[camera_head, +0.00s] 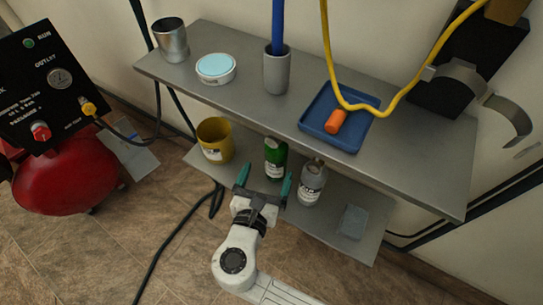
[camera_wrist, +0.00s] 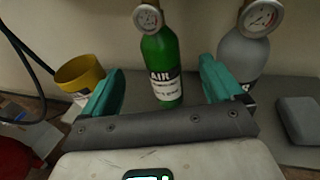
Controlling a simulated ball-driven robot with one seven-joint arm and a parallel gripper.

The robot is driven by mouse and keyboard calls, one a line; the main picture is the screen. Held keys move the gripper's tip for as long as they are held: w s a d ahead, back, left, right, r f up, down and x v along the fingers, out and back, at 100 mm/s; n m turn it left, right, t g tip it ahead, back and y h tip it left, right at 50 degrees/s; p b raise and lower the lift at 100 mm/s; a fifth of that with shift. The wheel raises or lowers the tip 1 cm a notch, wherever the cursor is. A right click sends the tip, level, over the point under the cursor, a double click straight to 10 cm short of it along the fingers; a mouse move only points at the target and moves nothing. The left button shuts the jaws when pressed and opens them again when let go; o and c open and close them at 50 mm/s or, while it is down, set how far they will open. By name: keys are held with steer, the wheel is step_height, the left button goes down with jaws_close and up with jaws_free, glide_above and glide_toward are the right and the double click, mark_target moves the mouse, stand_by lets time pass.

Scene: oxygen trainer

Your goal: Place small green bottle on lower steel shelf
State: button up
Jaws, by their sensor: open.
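The small green bottle (camera_head: 275,158) stands upright on the lower steel shelf (camera_head: 345,235), under the front edge of the upper shelf. In the wrist view the green bottle (camera_wrist: 162,65) has a white "AIR" label and a gauge on top. My gripper (camera_head: 265,177) is open in front of the bottle, its teal fingers pointing toward it. In the wrist view the bottle shows between the two fingers (camera_wrist: 160,88), with space on both sides. I cannot tell whether its base lies between the fingertips or just beyond them. The upper shelf hides the bottle's top in the head view.
A grey bottle (camera_head: 313,183) stands close to the right on the lower shelf, a yellow cup (camera_head: 214,140) to the left, and a grey block (camera_head: 352,221) farther right. The upper shelf (camera_head: 240,95) overhangs and holds a blue tray (camera_head: 311,119). A red compressor (camera_head: 70,180) stands at left.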

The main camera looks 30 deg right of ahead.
steer(key=shift+v, duration=1.1)
